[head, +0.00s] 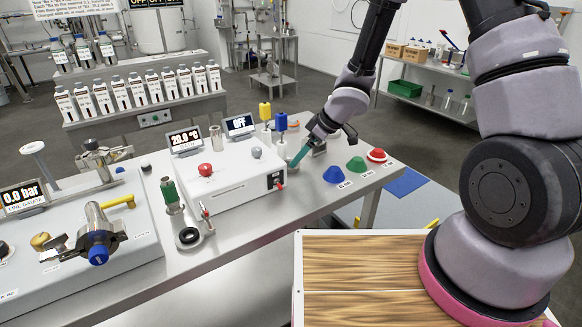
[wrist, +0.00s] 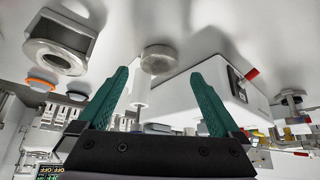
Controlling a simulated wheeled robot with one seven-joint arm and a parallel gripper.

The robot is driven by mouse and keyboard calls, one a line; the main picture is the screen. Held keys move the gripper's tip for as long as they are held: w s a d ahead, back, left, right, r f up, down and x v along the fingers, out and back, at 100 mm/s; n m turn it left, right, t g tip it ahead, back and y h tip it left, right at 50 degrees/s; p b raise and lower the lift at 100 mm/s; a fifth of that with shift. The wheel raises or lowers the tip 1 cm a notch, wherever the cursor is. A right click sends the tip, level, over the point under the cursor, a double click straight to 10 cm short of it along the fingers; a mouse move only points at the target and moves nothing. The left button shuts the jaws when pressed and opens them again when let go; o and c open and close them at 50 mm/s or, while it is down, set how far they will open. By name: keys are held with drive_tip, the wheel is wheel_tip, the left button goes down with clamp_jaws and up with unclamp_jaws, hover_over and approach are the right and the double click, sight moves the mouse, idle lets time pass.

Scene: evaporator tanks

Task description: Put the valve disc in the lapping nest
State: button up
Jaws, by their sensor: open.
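My gripper (head: 299,154) is open over the bench, to the right of the white control box, with its teal fingers pointing down. In the wrist view the gripper (wrist: 160,74) has nothing between its fingers. A short round metal piece, which looks like the valve disc (wrist: 157,59), stands on the bench beyond the fingertips, roughly in line with the gap between them. A grey block with a metal ring and a round recess, which looks like the lapping nest (wrist: 58,54), is at the left of that view. In the head view the gripper partly hides this area.
The white control box (head: 235,180) stands close to the gripper. Yellow-topped (head: 265,112) and blue-topped (head: 281,122) posts stand just behind it. Blue (head: 333,175), green (head: 356,165) and red (head: 377,155) pieces sit toward the bench's right end.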

drive_tip(key=x, duration=0.4)
drive_tip(key=shift+w+a+f, duration=0.15)
drive_tip(key=shift+a, duration=0.1)
drive_tip(key=shift+c, duration=0.3)
drive_tip(key=c, duration=1.5)
clamp_jaws()
